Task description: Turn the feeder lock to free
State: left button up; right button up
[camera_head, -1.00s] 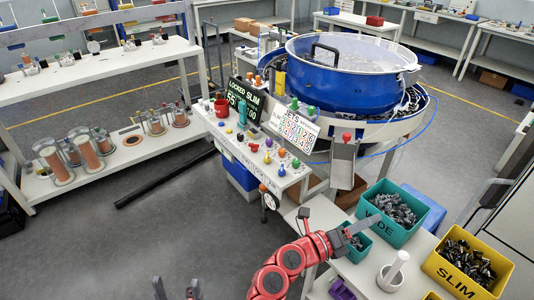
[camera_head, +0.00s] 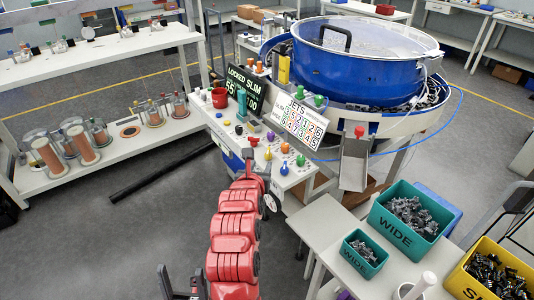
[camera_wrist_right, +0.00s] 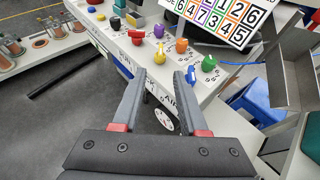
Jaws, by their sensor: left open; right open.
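The control panel (camera_head: 225,125) carries several coloured knobs; labels are too small to tell which one is the feeder lock. Its dark display (camera_head: 245,88) reads "LOCKED SLIM". My left gripper (camera_head: 182,284) is open and empty at the bottom, away from the panel.
The blue bowl feeder (camera_head: 350,75) stands behind the panel, with a metal chute (camera_head: 354,165) and a number card (camera_head: 297,120). Green WIDE bins (camera_head: 410,235) and a yellow SLIM bin (camera_head: 480,290) are at right.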

aim_at(268, 152)
jog(key=x, duration=1.1)
jog(key=shift+w+f+p, duration=0.25)
jog(key=shift+w+p, duration=0.05)
grip_shut()
